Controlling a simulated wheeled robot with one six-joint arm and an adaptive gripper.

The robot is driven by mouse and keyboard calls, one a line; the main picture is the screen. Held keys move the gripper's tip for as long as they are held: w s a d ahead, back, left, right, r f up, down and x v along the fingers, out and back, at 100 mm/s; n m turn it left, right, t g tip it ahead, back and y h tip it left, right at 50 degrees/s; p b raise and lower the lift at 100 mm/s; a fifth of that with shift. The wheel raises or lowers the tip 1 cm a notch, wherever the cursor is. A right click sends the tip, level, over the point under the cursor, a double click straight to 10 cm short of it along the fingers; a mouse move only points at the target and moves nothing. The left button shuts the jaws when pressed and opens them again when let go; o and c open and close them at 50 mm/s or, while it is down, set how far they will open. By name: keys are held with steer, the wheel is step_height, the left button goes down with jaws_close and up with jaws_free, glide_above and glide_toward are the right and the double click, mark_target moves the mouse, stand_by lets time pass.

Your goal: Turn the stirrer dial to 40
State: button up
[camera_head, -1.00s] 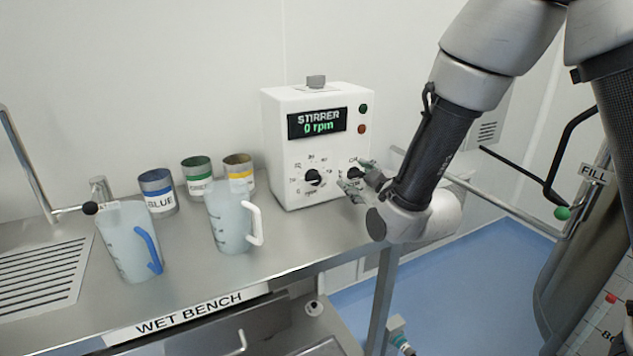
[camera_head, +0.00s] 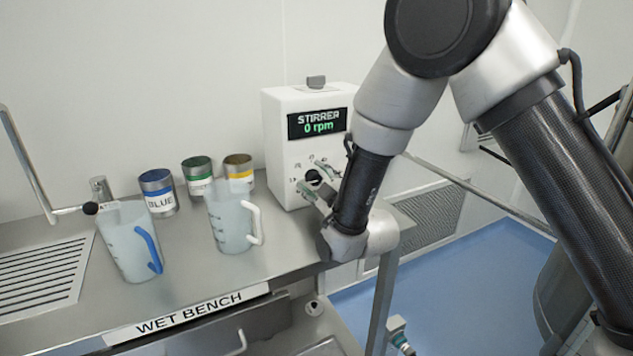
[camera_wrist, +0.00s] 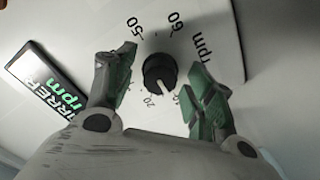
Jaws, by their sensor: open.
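The stirrer (camera_head: 284,152) is a white box on the bench, and its display (camera_head: 317,123) reads 0 rpm. The black stirrer dial (camera_head: 313,177) is on its front, ringed by printed numbers. My gripper (camera_wrist: 163,76) is open, with one green-padded finger on each side of the dial and visible gaps. In the head view my gripper (camera_head: 316,181) partly covers the dial. I cannot tell how deep the fingers reach.
A second dial and the buttons on the stirrer's right are hidden behind my arm. Two jugs, one with a blue handle (camera_head: 148,250) and one with a white handle (camera_head: 252,222), stand left on the wet bench (camera_head: 190,270). Blue, green and yellow cans (camera_head: 238,172) stand behind.

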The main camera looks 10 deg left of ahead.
steer(key=c, duration=1)
